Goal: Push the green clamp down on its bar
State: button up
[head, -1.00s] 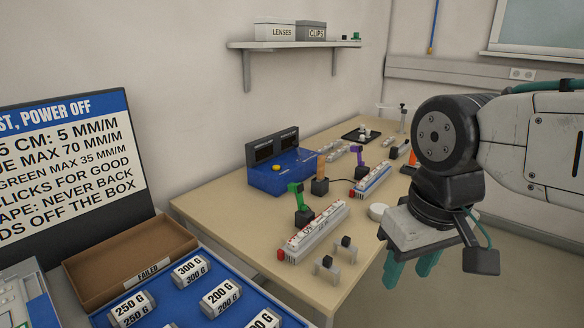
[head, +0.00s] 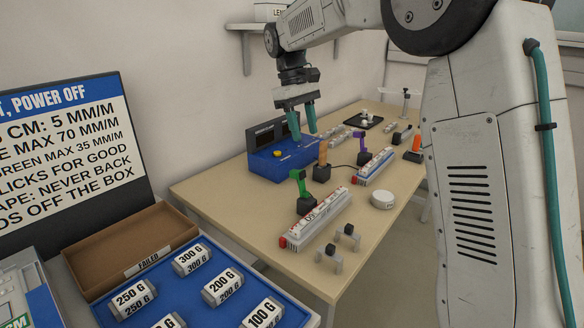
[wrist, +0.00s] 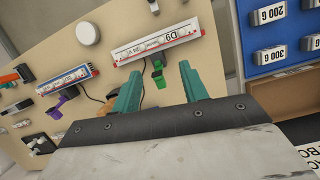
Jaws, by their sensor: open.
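The green clamp (head: 298,180) has its arm standing up from a black base (head: 306,205). The clamp is beside the long white bar with red end (head: 325,215). In the wrist view the green clamp (wrist: 158,72) shows between my finger lines, next to the bar (wrist: 160,43). My gripper (head: 305,130) is open and empty, fingers pointing down. In the head view it hangs above and behind the clamp, in front of the blue box, apart from both. The wrist view shows its two teal fingers (wrist: 161,70) spread.
An orange clamp (head: 323,153) and a purple clamp (head: 363,147) stand farther back, near a blue-and-white bar (head: 374,168). A blue box (head: 284,165) stands behind. The table's left part is clear.

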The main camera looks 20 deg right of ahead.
jog(key=n+g, duration=0.1)
jog(key=n, duration=0.1)
send_near(293, 171)
jog(key=shift+h, duration=0.3)
jog(key=x, duration=0.9)
jog(key=shift+w+a, duration=0.15)
grip_shut()
